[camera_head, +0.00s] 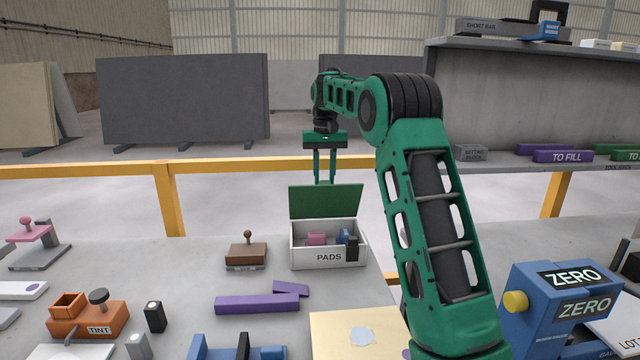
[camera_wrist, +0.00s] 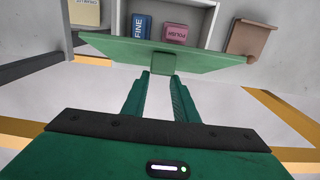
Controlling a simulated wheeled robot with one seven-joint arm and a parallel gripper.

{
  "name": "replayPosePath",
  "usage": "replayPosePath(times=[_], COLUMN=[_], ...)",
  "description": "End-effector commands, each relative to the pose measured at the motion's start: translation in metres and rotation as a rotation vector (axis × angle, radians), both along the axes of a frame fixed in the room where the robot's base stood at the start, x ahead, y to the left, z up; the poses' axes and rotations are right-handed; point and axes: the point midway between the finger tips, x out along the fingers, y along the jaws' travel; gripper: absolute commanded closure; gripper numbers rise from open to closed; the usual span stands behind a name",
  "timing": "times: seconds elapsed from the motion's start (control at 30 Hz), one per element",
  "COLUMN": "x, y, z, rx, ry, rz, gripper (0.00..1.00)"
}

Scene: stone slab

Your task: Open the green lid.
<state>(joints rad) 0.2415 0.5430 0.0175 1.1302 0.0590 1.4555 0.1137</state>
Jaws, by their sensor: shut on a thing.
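The green lid (camera_head: 325,202) stands raised, roughly upright, at the back of a white box (camera_head: 302,257) labelled PADS. The box's open top faces the head camera, with a pink block (camera_head: 316,239) and a blue block (camera_head: 344,236) inside. In the wrist view the blocks read POLISH (camera_wrist: 175,32) and FINE (camera_wrist: 141,25), beyond the lid (camera_wrist: 205,58). My gripper (camera_head: 325,181) points down at the lid's upper edge from behind. In the wrist view my gripper (camera_wrist: 160,80) is shut on the lid's small green tab (camera_wrist: 163,63). The fingertips' exact contact is partly hidden.
A brown stamp block (camera_head: 246,256) stands left of the box. Purple bars (camera_head: 257,304) lie in front. A black piece (camera_head: 352,249) is at the box's front right corner. A yellow rail (camera_head: 230,167) runs behind the slab. A blue ZERO device (camera_head: 545,300) stands right.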

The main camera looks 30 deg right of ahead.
Motion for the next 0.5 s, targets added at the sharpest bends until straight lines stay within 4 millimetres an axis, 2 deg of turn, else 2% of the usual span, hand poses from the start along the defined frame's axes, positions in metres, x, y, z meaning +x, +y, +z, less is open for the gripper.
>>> replayPosePath(times=[0.03,0.4,0.43,0.5], x=[0.0037,0.0038,0.0037,0.0035], y=[0.0058,0.0058,0.0058,0.0056], z=[-0.0021,-0.0023,-0.0024,-0.0022], rx=[0.003,0.002,0.002,0.002], ry=[-0.003,-0.002,-0.002,-0.002], rz=[0.012,0.012,0.012,0.011], gripper=[1.0,1.0,0.71,0.55])
